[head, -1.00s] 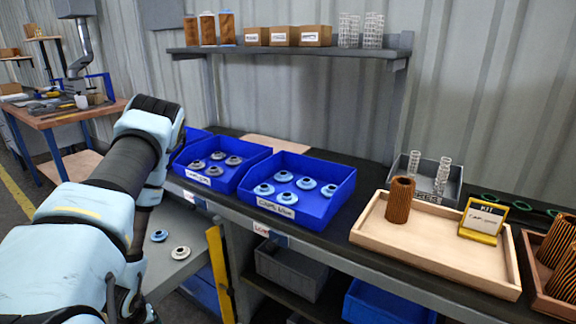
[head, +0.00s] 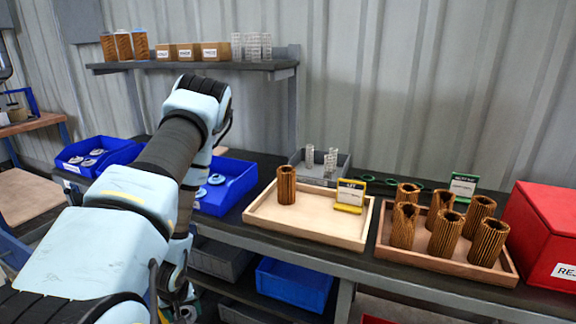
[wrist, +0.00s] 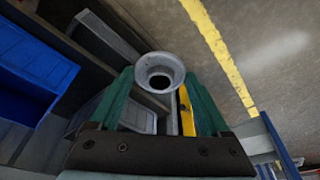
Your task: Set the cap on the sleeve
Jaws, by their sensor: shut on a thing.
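In the wrist view my gripper (wrist: 158,84) has its two green fingers shut on a grey cap (wrist: 160,62), a flanged ring with a dark central hole. The cap is held clear of everything, with the floor and low shelving behind it. In the head view my gripper is low at the bottom edge and barely shows. A brown pleated sleeve (head: 286,186) stands upright with an open top in the pale wooden tray (head: 315,229), left of a yellow kit card (head: 350,195). My gripper is well apart from the sleeve, lower and to its left.
A blue bin of blue caps (head: 237,192) is partly behind my arm; a blue bin of grey caps (head: 82,178) is farther left. A brown tray (head: 447,262) with several pleated sleeves and a red box (head: 545,235) stand right.

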